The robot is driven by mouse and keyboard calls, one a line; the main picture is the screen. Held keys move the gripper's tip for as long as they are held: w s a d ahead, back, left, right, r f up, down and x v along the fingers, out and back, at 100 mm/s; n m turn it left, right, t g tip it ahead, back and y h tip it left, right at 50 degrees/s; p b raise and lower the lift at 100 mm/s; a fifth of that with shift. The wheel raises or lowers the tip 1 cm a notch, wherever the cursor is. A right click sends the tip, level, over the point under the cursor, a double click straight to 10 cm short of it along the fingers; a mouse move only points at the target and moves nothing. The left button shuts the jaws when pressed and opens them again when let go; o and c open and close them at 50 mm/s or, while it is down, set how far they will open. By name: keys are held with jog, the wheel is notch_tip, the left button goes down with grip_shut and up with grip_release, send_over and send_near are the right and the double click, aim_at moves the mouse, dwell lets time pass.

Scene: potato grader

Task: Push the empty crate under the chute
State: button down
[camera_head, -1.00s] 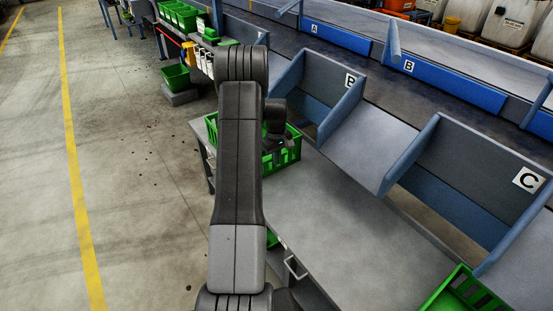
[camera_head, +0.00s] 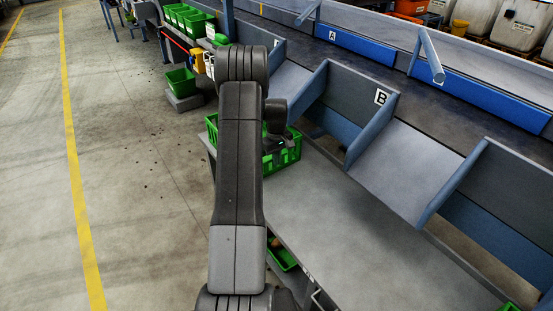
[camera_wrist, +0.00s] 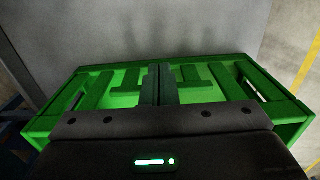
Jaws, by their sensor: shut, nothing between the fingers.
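The green slatted crate (camera_head: 286,158) stands on the grey bench (camera_head: 330,225) near its far end, partly hidden behind my arm. It also shows in the wrist view (camera_wrist: 285,100). My gripper (camera_head: 283,143) is at the crate; in the wrist view its shut fingers (camera_wrist: 160,85) overlap the crate's slotted side, with nothing between them. I cannot tell how firmly they touch it. The grey chute marked B (camera_head: 405,165) slopes to the bench at right. Another chute (camera_head: 295,75) is beyond, above and right of the crate, its letter mostly hidden.
Another green crate (camera_head: 508,307) just shows at the bottom right. A green container (camera_head: 283,256) sits below the bench edge. A green bin (camera_head: 180,81) stands on a block on the floor. The floor left of the bench is clear, with a yellow line (camera_head: 75,165).

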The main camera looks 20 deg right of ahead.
notch_tip(320, 180, up, 14)
jog(key=p, duration=0.1)
jog(key=shift+p, duration=0.35)
jog(key=shift+f, duration=0.15)
